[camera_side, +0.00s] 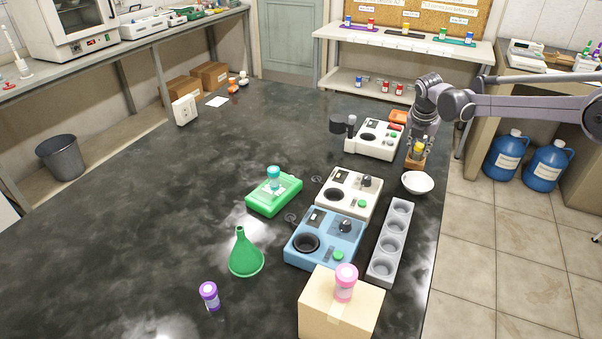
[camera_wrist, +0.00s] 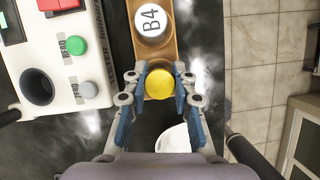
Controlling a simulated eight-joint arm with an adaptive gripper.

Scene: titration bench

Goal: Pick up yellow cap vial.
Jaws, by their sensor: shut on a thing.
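The yellow cap vial (camera_side: 419,150) is at the far right of the bench, under my arm; in the wrist view its yellow cap (camera_wrist: 160,84) sits between my two fingers. My gripper (camera_side: 418,148) is shut on this vial; the fingers (camera_wrist: 159,88) press on both sides of it. The vial looks upright at the near end of a brown wooden holder (camera_wrist: 167,40). Whether its base is still within the holder is hidden in the wrist view. A white-capped vial marked B4 (camera_wrist: 153,20) stands in the same holder, just ahead of my fingers.
A white bowl (camera_side: 417,182) lies close to my gripper. A white instrument (camera_side: 375,138) stands just left of the holder. Purple (camera_side: 209,296), pink (camera_side: 345,282) and teal (camera_side: 274,177) capped vials stand nearer the side camera. The left of the bench is mostly clear.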

